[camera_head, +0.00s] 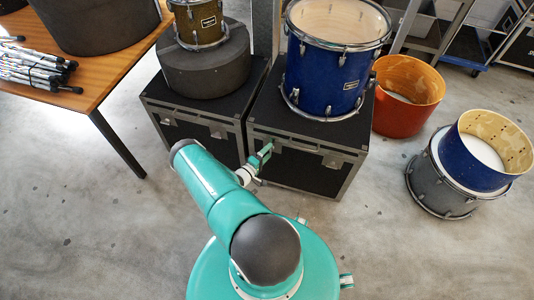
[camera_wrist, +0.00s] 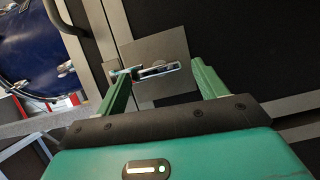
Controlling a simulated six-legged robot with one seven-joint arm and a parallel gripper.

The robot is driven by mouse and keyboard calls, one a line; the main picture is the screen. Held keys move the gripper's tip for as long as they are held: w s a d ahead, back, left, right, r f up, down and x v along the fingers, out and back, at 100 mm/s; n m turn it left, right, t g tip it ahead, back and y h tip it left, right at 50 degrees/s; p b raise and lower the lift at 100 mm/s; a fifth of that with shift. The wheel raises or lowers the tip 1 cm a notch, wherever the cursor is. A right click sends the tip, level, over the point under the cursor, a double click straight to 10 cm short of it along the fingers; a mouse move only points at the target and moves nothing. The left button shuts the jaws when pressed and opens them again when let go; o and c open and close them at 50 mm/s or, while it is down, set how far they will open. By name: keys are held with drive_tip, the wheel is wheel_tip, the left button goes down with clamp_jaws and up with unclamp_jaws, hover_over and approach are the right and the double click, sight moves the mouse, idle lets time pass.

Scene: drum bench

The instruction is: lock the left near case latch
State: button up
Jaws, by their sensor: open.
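The black case (camera_head: 300,170) with metal edges stands on the floor, a blue drum on its lid. Its left near latch is largely hidden behind my gripper (camera_head: 262,156) in the head view. In the wrist view, the latch (camera_wrist: 158,70) is a small metal piece on a grey plate (camera_wrist: 160,48) across the lid seam. My gripper (camera_wrist: 160,70) is open, its green fingers on either side of the latch in the picture, with nothing held. I cannot tell whether they touch it or whether the latch is locked. The right near latch (camera_head: 332,162) shows clear of my gripper.
The blue drum (camera_head: 325,75) stands on this case. Another black case (camera_head: 195,130) stands close on the left, bearing a dark round case (camera_head: 205,68) and a small drum (camera_head: 200,22). A wooden table (camera_head: 110,70) is at left. Drums stand on the floor at right.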

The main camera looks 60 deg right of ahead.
drive_tip(key=v, duration=1.3)
drive_tip(key=shift+a, duration=0.25)
